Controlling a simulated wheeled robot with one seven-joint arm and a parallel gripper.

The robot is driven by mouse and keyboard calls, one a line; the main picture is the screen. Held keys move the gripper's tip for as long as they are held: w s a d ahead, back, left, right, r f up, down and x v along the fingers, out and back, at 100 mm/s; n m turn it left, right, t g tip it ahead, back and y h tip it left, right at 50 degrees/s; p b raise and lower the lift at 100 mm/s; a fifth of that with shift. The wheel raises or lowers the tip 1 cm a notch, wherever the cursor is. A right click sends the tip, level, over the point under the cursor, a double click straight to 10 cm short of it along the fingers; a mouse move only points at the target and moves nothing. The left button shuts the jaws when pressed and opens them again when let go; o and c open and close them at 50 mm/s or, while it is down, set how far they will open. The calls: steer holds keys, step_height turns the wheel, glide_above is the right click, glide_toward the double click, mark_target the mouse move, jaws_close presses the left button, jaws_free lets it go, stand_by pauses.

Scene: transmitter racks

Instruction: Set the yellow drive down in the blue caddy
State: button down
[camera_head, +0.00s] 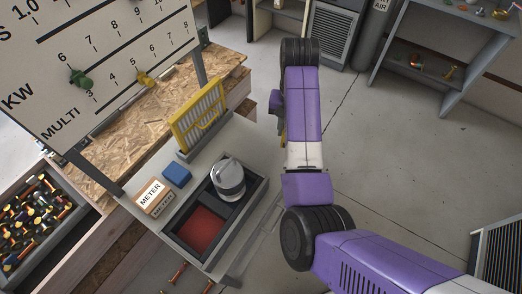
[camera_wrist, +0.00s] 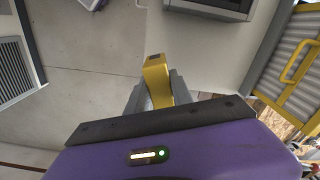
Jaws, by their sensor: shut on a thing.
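My gripper (camera_wrist: 155,88) is shut on a yellow drive (camera_wrist: 156,72), which sticks out beyond the fingers in the wrist view. In the head view my arm hides most of the gripper; a bit of yellow (camera_head: 282,139) shows at its left side. The gripper is to the right of the bench, apart from it.
The bench holds a dark tray (camera_head: 256,193) with a red-floored compartment and a silver cylinder (camera_head: 228,178). A METER block (camera_head: 152,197) lies to its left. A yellow-framed panel (camera_head: 199,117) stands upright behind. A large dial board (camera_head: 95,55) rises at the left. Open floor lies right.

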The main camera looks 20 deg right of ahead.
steer(key=w+a+r+m, duration=0.4)
steer(key=a+r, duration=0.1)
steer(key=r, duration=0.1)
steer(key=b, duration=0.5)
glide_toward(267, 158)
steer(key=shift+w+f, duration=0.1)
steer(key=shift+f, duration=2.1)
steer(key=shift+f, duration=0.15)
steer(key=c, duration=1.1)
jaws_free()
